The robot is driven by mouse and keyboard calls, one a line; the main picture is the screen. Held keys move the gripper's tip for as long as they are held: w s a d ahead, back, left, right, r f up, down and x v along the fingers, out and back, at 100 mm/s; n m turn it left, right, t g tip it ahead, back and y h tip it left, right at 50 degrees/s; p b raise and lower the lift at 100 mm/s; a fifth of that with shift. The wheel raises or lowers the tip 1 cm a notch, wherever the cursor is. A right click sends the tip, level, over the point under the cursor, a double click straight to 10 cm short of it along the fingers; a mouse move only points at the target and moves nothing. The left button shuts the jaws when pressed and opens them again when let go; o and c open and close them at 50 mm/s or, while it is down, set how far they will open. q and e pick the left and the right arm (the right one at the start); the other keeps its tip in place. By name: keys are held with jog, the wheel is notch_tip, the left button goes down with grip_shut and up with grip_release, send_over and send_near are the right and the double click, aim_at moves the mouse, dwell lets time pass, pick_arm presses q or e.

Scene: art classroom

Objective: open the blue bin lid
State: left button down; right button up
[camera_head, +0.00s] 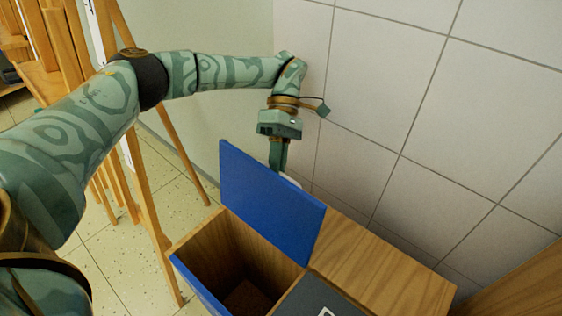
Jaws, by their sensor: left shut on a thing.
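The blue bin lid (268,200) stands steeply raised along the back of the wooden bin (190,240). The bin's mouth is open, and its dark brown inside shows, with a blue front edge (200,288). My left arm reaches over from the left. My left gripper (279,168) points down behind the lid's upper edge and is shut on the lid. A small whitish piece shows by its fingertips, and the exact place of the grip is hidden behind the lid. My right gripper is not in view.
A dark grey panel (325,300) lies on the wooden unit right of the opening. The wooden top (385,270) reaches toward the tiled wall (400,90) behind. Wooden easels (140,190) stand on the speckled floor at left, close under my left arm.

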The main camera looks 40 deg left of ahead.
pick_arm(q)
jog(key=shift+w+a+f, duration=0.1)
jog(key=shift+a+f, duration=0.05)
jog(key=shift+f, duration=0.4)
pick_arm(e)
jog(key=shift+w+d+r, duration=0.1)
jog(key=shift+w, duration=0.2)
pick_arm(q)
jog(key=c, duration=1.7)
grip_release()
jog(key=shift+w, duration=0.15)
jog(key=shift+o, duration=1.1)
jog(key=shift+w+f, duration=0.2)
jog(key=shift+w, duration=0.1)
jog(key=shift+r, duration=0.25)
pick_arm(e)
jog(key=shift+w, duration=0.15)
pick_arm(q)
jog(key=shift+r, duration=0.15)
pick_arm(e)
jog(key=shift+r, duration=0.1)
